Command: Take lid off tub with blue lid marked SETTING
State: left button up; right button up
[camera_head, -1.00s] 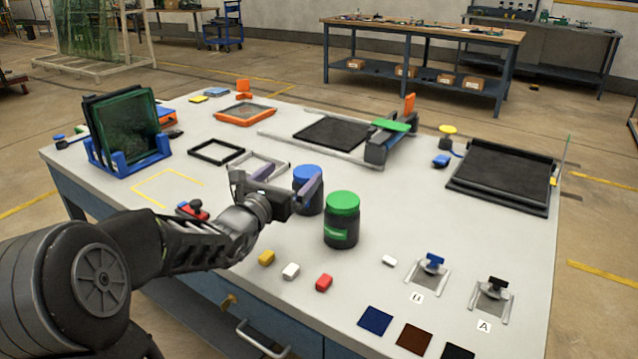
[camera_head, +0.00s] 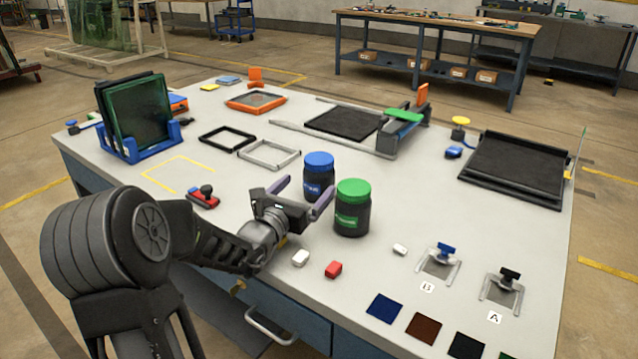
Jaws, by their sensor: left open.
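The tub with the blue lid (camera_head: 318,178) stands upright on the table, dark-bodied, with its lid (camera_head: 319,160) on. A blue label shows on its front, partly covered and too small to read. A second dark tub with a green lid (camera_head: 352,208) stands just to its right and nearer. My left gripper (camera_head: 300,192) is open and empty. Its two purple-grey fingers point toward the blue-lidded tub, one left of it and one in front near the gap between the tubs. I cannot tell whether a finger touches it. My right gripper is not in view.
White and red blocks (camera_head: 333,269) lie in front of the tubs. A red-black tool (camera_head: 204,197) lies to the left. Frames (camera_head: 270,153) lie behind, and a rack with dark green panels (camera_head: 136,113) stands at back left.

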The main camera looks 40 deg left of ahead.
aim_at(312, 180)
pick_arm(q)
jog(key=shift+w, duration=0.4)
jog(key=w, duration=0.2)
jog(key=w+a, duration=0.1)
jog(key=w, duration=0.2)
jog(key=shift+c, duration=0.2)
dwell(0.4)
jog(key=c, duration=1.6)
jog(key=shift+r, duration=0.15)
notch_tip(312, 180, up, 10)
jog(key=shift+f+p, duration=0.1)
jog(key=shift+p, duration=0.45)
